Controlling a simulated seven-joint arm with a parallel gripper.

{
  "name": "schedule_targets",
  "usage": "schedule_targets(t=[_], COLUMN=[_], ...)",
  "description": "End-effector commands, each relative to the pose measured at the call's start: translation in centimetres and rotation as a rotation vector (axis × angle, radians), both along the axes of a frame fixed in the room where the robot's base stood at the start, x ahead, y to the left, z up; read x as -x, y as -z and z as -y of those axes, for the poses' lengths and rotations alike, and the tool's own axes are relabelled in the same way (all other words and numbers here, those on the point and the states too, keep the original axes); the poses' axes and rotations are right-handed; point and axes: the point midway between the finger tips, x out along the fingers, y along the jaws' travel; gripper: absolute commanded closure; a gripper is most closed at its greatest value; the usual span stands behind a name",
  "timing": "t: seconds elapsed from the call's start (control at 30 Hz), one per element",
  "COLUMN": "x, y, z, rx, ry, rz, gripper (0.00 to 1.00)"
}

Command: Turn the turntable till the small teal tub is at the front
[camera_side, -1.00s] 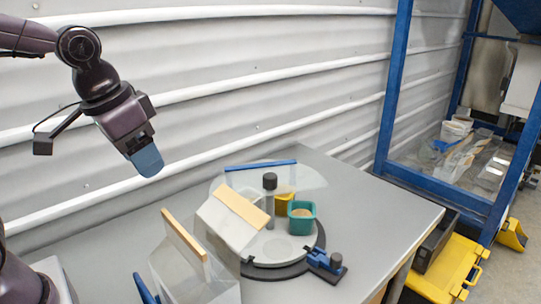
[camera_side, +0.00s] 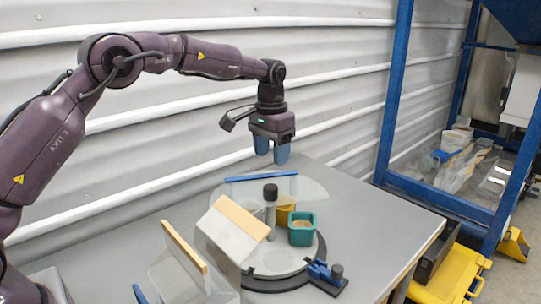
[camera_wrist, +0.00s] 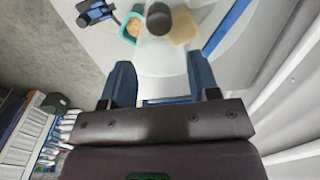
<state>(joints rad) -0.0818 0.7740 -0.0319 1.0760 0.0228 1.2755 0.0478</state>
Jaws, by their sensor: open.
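The small teal tub (camera_side: 302,232) stands upright on the turntable (camera_side: 272,258), on its right side in the side view, with something tan inside. A dark-topped post (camera_side: 270,193) rises from the turntable beside it. A yellow tub (camera_side: 284,214) sits just behind the teal one, partly hidden. My gripper (camera_side: 272,153) hangs above the back of the turntable, fingers pointing down, open and empty. In the wrist view, the teal tub (camera_wrist: 131,27) and the post's dark top (camera_wrist: 158,18) show beyond my gripper's blue fingers (camera_wrist: 162,92).
A clear panel with a blue top edge (camera_side: 262,178) stands behind the turntable. Slanted panels with wooden edges (camera_side: 186,247) stand at its left. A blue clamp-like part with a dark knob (camera_side: 327,274) sits at the turntable's front right. The table's right side (camera_side: 385,215) is clear.

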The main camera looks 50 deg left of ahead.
Motion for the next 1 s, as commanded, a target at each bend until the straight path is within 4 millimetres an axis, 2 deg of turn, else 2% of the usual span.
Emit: schedule_targets(t=[0.27, 0.67, 1.0], x=[0.4, 0.4, 0.3], y=[2.6, 8.9, 8.5], z=[0.0, 0.0, 0.1], rx=[0.001, 0.001, 0.003], ry=[0.005, 0.0, -0.603], rz=[-0.021, -0.02, -0.016], gripper=[0.45, 0.45, 0.45])
